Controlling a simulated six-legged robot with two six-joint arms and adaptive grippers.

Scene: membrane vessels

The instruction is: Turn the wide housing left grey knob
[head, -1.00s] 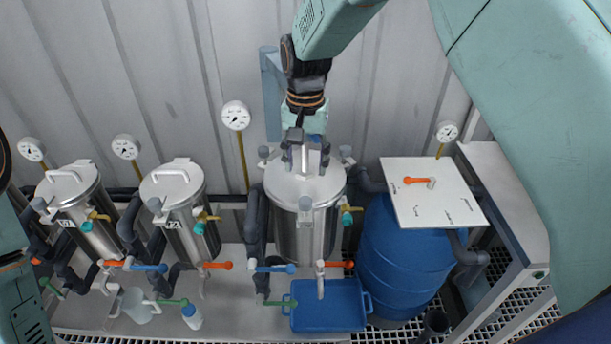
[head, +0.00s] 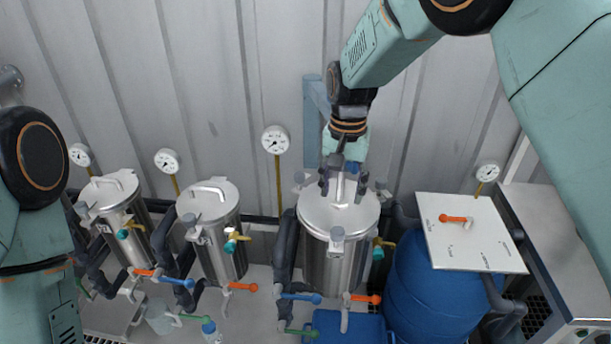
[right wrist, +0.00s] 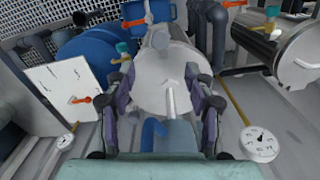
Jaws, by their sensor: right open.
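The wide housing (head: 330,262) is the broad steel vessel right of the middle in the head view, with a lid handle on top. Its left grey knob (head: 300,179) sits at the left edge of the lid. Other grey knobs sit at the front (head: 337,234) and right (head: 381,187) of the lid. My right gripper (head: 343,182) is open above the lid, over the handle and right of the left knob. In the right wrist view, its fingers (right wrist: 160,108) stand spread on either side of the lid (right wrist: 168,75); I cannot make out the left knob there. My left gripper is out of view.
Two narrower steel vessels (head: 222,255) (head: 125,235) stand to the left. A blue barrel (head: 418,290) with a white panel (head: 470,235) is at the right. A gauge (head: 275,139) rises behind, left of the wide housing. Coloured valve levers line the front.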

